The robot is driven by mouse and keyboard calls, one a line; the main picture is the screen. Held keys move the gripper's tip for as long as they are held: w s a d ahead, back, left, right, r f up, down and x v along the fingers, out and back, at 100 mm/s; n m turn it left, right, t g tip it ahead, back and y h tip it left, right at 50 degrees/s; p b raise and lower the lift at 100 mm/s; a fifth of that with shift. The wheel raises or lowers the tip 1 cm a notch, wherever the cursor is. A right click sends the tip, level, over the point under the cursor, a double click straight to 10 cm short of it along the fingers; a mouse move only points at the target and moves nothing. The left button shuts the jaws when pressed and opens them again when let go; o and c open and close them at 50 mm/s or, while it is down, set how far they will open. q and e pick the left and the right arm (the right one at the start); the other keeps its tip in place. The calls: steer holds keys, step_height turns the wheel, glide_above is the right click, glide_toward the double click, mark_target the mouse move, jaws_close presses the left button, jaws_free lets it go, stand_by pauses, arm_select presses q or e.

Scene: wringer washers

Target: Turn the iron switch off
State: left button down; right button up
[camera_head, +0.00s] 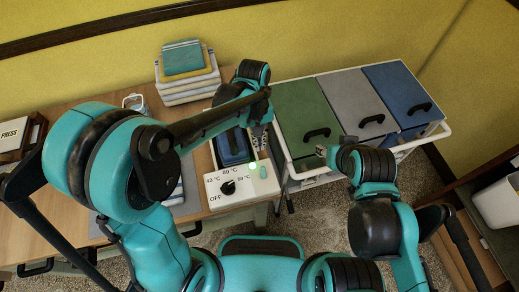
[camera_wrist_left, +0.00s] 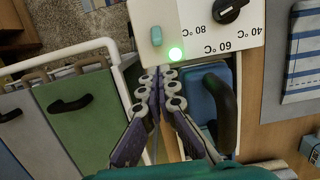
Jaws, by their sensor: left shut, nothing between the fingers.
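A white control panel (camera_head: 213,197) has a black dial knob (camera_head: 228,187) with OFF and temperature marks. A small teal switch (camera_head: 263,172) sits at its right end, beside a glowing green light (camera_head: 253,166). The switch (camera_wrist_left: 156,36) and lit light (camera_wrist_left: 176,54) also show in the left wrist view. A blue iron (camera_head: 232,148) with a dark handle (camera_wrist_left: 224,115) lies behind the panel. My left gripper (camera_wrist_left: 161,72) is shut and empty, its tips just short of the light and apart from the switch. My right gripper (camera_head: 323,152) is off to the right; its fingers are unclear.
A white-framed cart with green (camera_head: 300,105), grey (camera_head: 345,92) and blue (camera_head: 393,88) lidded bins stands right of the table. Folded towels (camera_head: 185,88) are stacked behind. A PRESS box (camera_head: 15,133) is at the left. Floor shows in front of the cart.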

mark_target(263, 172)
arm_select(q)
steer(key=f+b, duration=0.1)
steer(key=f, duration=0.2)
steer(key=s+f, duration=0.1)
steer(key=f, duration=0.1)
steer(key=f+b, duration=0.1)
steer(key=f, duration=0.2)
steer(key=shift+s+d+f+b, duration=0.25)
steer(key=shift+f+b, duration=0.05)
steer(key=shift+f, duration=0.05)
